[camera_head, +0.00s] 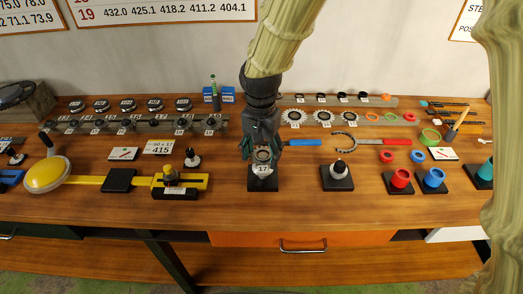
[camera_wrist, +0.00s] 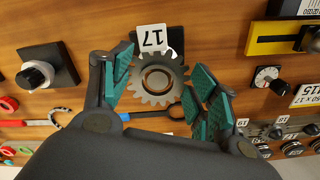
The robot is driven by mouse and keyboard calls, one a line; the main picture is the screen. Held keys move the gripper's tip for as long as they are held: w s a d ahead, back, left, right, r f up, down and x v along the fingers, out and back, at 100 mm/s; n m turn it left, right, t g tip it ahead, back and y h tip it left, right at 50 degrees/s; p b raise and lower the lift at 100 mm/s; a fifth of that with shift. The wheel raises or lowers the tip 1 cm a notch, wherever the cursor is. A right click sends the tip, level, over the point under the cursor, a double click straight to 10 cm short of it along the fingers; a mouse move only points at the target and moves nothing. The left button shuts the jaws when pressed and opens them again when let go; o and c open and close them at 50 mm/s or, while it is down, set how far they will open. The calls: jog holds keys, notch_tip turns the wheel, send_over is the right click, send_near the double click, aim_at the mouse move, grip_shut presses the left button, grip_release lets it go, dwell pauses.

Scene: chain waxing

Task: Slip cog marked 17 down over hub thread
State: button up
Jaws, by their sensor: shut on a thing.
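The grey toothed cog marked 17 (camera_wrist: 143,91) is between the green pads of my gripper (camera_wrist: 160,84) in the wrist view, with its white 17 tag (camera_wrist: 151,38) at the top edge. My gripper (camera_head: 262,156) is shut on the cog, and the tag (camera_head: 263,170) also shows in the head view. Directly below is a black square base (camera_head: 262,186); whatever stands on it is hidden by the gripper and cog. A second black base (camera_head: 337,185) to the right carries a silver hub with a dark top (camera_head: 339,170), standing clear of the gripper. I cannot tell the cog's height.
A yellow gauge (camera_head: 188,184) lies left of my gripper. A blue-handled tool (camera_head: 305,142) and a chain loop (camera_head: 345,143) lie to the right. A rack of cogs (camera_head: 325,118) is behind.

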jog(key=shift+f, duration=0.15)
jog(key=o, duration=1.1)
notch_tip(320, 180, up, 12)
dwell(0.3)
dwell(0.4)
